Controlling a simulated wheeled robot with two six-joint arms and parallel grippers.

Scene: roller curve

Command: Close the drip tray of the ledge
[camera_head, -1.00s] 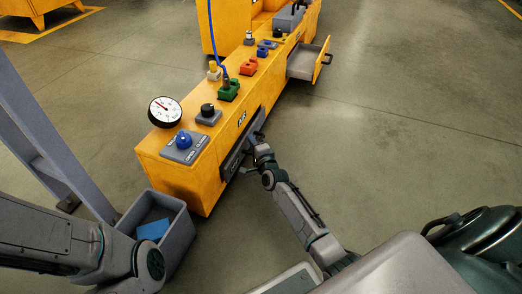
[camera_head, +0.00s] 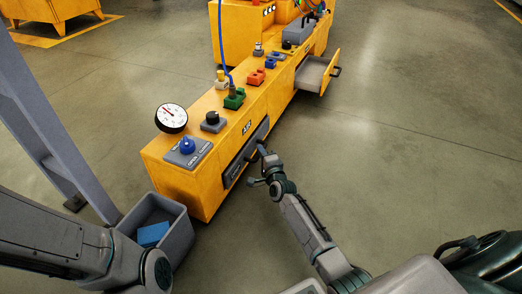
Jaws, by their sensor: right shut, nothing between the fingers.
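The yellow ledge (camera_head: 213,205) runs from the near left to the back, with controls along its top. A grey tray with a yellow front (camera_head: 331,71) and a dark handle stands pulled out of its right side, farther back. A dark grey panel (camera_head: 236,170) lies against the near part of the same side; I cannot tell whether it is a shut tray. My right gripper (camera_head: 262,167) is shut and empty just beside this panel, well short of the open tray. Only my left arm shows at lower left; its gripper is out of view.
A grey bin (camera_head: 180,237) with a blue item (camera_head: 153,233) stands by the ledge's near end. A grey post (camera_head: 50,130) rises at left. A round gauge (camera_head: 171,118) and a blue knob (camera_head: 187,144) sit on top. The floor to the right is clear.

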